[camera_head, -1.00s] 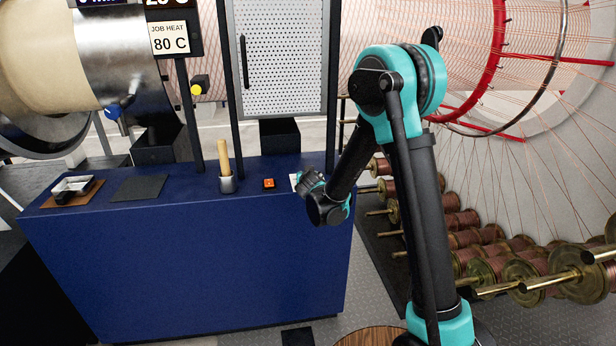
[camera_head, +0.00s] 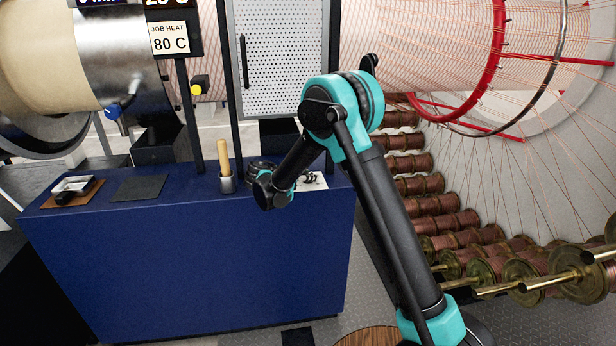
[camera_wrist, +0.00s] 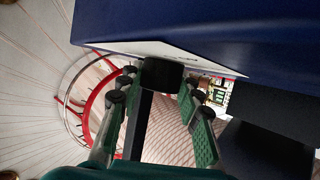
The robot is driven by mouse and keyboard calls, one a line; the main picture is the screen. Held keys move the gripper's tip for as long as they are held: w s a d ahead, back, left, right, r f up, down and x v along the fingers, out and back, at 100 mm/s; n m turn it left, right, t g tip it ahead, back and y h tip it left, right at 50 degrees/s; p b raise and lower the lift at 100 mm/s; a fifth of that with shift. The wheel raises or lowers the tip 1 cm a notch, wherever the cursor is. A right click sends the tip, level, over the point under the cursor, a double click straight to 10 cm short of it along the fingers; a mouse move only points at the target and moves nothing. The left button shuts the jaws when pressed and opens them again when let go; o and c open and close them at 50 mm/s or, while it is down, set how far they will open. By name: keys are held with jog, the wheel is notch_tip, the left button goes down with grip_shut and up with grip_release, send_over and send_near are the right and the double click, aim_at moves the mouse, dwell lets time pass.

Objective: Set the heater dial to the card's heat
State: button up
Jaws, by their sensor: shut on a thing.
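The job heat card (camera_head: 170,38) reads "JOB HEAT 80 C" at the upper left of the head view. A white plate (camera_head: 318,183) lies at the right end of the blue bench; in the wrist view the plate (camera_wrist: 165,52) is seen nearly edge-on, its marks unreadable. My gripper (camera_head: 308,177) reaches low over this plate. In the wrist view my gripper's green-padded fingers (camera_wrist: 160,82) are closed on a black block (camera_wrist: 161,74), apparently the heater dial's knob, beside the plate. The dial's setting cannot be read.
The blue bench (camera_head: 190,260) also carries a wooden-handled tool in a metal cup (camera_head: 227,182), a dark mat (camera_head: 139,188) and a small tray on a brown board (camera_head: 73,191). A black post stands behind. Copper spools (camera_head: 435,205) fill the right side.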

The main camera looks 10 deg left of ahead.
jog(key=shift+m+g+h, duration=0.6)
jog(key=shift+m+g, duration=0.1)
jog(key=shift+m, duration=0.1)
jog(key=shift+f, duration=0.1)
jog(key=o, duration=1.2)
jog(key=shift+a, duration=0.1)
jog(key=v, duration=1.2)
jog(key=shift+w, duration=0.1)
